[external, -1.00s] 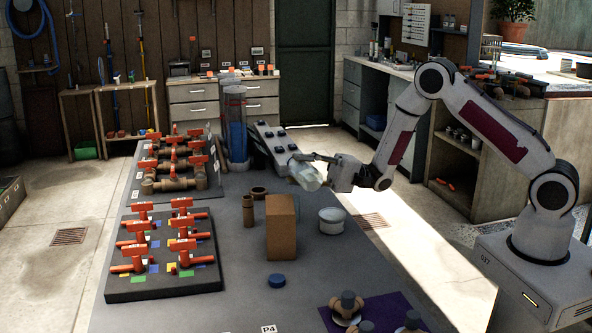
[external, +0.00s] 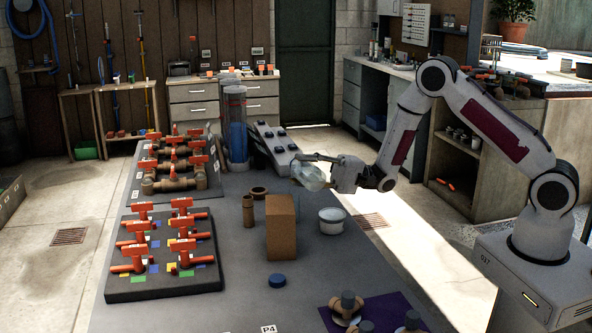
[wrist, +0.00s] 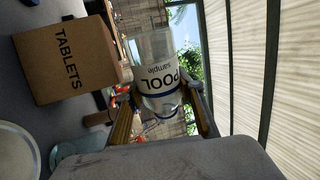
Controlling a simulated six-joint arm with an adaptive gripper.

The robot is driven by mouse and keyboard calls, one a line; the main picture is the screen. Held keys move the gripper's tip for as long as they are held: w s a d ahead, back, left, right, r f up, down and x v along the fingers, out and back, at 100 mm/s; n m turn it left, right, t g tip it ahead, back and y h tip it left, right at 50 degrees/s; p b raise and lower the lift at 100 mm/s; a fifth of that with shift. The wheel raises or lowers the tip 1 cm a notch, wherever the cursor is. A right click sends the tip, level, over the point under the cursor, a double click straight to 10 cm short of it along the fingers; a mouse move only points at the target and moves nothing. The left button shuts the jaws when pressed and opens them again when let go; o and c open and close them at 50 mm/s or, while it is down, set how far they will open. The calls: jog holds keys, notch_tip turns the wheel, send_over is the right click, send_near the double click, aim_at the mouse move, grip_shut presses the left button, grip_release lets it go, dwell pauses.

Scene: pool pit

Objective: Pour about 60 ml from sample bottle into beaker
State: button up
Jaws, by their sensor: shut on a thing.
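My gripper (external: 326,172) is shut on the clear sample bottle (external: 308,177), above the table behind the whitish round vessel. In the wrist view the bottle (wrist: 157,72), labelled "POOL sample", lies between the two fingers. It is tipped over, near level on its side. The liquid level and any stream cannot be made out. The whitish round vessel (external: 332,221) stands upright on the table right of the brown box and may be the beaker. A pale round rim (wrist: 14,150) shows at the lower left of the wrist view.
The brown "TABLETS" box (external: 281,227) stands close by, and fills the upper left of the wrist view (wrist: 66,58). A tall tube with blue in it (external: 236,125), a brown cup (external: 248,210) and a blue disc (external: 277,281) are on the table. Red-handled valve boards (external: 160,285) occupy the left.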

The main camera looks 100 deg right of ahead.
jog(key=shift+a, duration=0.4)
jog(key=shift+f+m, duration=0.15)
jog(key=shift+m, duration=0.75)
dwell(1.2)
jog(key=shift+a+r+n, duration=0.1)
jog(key=shift+r+n, duration=0.1)
jog(key=shift+n, duration=0.7)
jog(key=shift+f+n+y, duration=0.5)
jog(key=shift+n, duration=0.5)
jog(key=shift+a+r+n, duration=0.2)
jog(key=shift+a+n, duration=0.05)
jog(key=shift+n, duration=0.25)
jog(key=shift+r+n, duration=0.1)
jog(key=shift+n, duration=0.3)
jog(key=shift+a+g+y, duration=0.1)
jog(key=shift+g+y, duration=0.2)
jog(key=shift+y, duration=0.1)
jog(key=shift+n, duration=0.7)
